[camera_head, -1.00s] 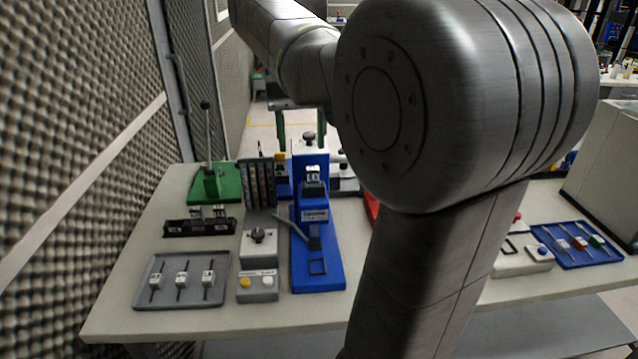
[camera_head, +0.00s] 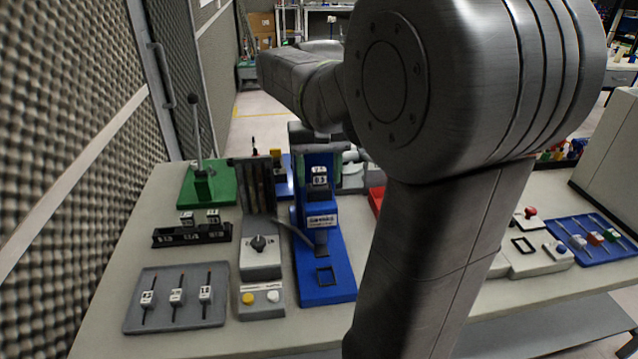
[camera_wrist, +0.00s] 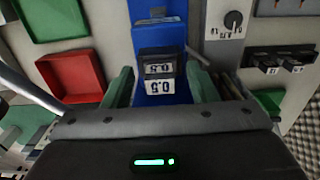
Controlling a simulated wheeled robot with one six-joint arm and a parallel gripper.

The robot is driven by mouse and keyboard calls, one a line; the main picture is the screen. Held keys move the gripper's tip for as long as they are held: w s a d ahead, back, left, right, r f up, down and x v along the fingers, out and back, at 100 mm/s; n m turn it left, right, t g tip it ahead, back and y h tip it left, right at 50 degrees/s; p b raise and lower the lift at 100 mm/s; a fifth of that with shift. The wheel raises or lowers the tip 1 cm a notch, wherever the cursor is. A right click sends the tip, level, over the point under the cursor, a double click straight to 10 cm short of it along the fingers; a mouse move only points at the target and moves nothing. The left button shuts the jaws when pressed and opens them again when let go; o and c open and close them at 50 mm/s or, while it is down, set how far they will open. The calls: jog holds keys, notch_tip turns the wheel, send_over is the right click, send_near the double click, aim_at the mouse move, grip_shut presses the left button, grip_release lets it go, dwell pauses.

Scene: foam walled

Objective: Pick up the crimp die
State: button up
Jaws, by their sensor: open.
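The crimp die, a dark block with white 0.5 labels, sits in the blue press in the head view (camera_head: 320,177) and in the wrist view (camera_wrist: 158,66). The blue press (camera_head: 328,272) stands upright on the bench. My gripper (camera_wrist: 160,80) is open, its two green fingers apart on either side of the die in the wrist view. I cannot tell whether the fingers touch the die.
A black rack (camera_head: 192,234) with two similar labelled blocks is left of the press. A grey tray (camera_head: 176,312) with labelled tools, a knob box (camera_head: 260,262) and a button box (camera_head: 262,302) are nearby. A green lever base (camera_head: 208,187) stands behind.

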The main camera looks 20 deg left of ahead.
jog(key=shift+c, duration=0.4)
jog(key=c, duration=1)
jog(key=shift+r, duration=0.15)
